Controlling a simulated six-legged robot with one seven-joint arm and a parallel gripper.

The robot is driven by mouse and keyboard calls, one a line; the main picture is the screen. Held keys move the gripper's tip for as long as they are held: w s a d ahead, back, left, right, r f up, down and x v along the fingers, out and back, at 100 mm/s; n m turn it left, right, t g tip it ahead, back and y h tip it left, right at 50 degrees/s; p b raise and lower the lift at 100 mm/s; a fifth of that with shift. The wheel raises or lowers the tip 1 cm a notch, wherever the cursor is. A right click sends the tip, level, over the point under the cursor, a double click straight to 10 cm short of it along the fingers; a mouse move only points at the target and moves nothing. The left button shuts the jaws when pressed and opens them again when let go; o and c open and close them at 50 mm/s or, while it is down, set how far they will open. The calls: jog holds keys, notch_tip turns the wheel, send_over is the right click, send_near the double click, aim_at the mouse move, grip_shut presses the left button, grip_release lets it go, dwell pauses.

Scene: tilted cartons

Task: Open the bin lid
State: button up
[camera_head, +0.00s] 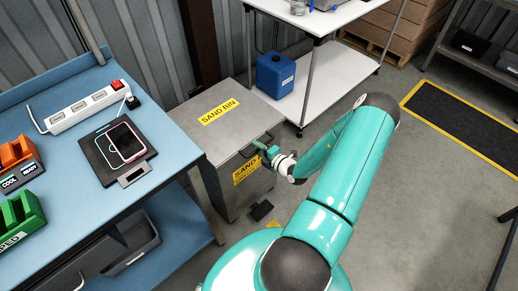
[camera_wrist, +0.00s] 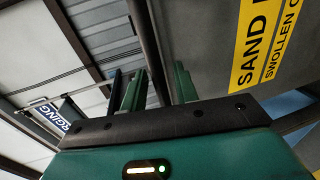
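The grey metal sand bin (camera_head: 232,178) stands on the floor between the blue table and the white table. A dark handle (camera_head: 248,154) sits at the lid's front edge. My gripper (camera_head: 263,149) is at this handle, partly hidden by my wrist. In the wrist view the two green fingers (camera_wrist: 160,85) stand apart, with a dark bar (camera_wrist: 148,45) running between them. A gap shows beside the bar; contact is hard to tell. A yellow label (camera_wrist: 262,45) shows on the bin's grey face.
The blue table (camera_head: 180,160) stands close against the bin's left. A white table (camera_head: 330,18) with a blue canister (camera_head: 275,75) on its lower shelf is behind it. A small black object (camera_head: 262,210) lies on the floor before the bin.

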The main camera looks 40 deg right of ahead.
grip_shut()
jog(key=shift+r, duration=0.1)
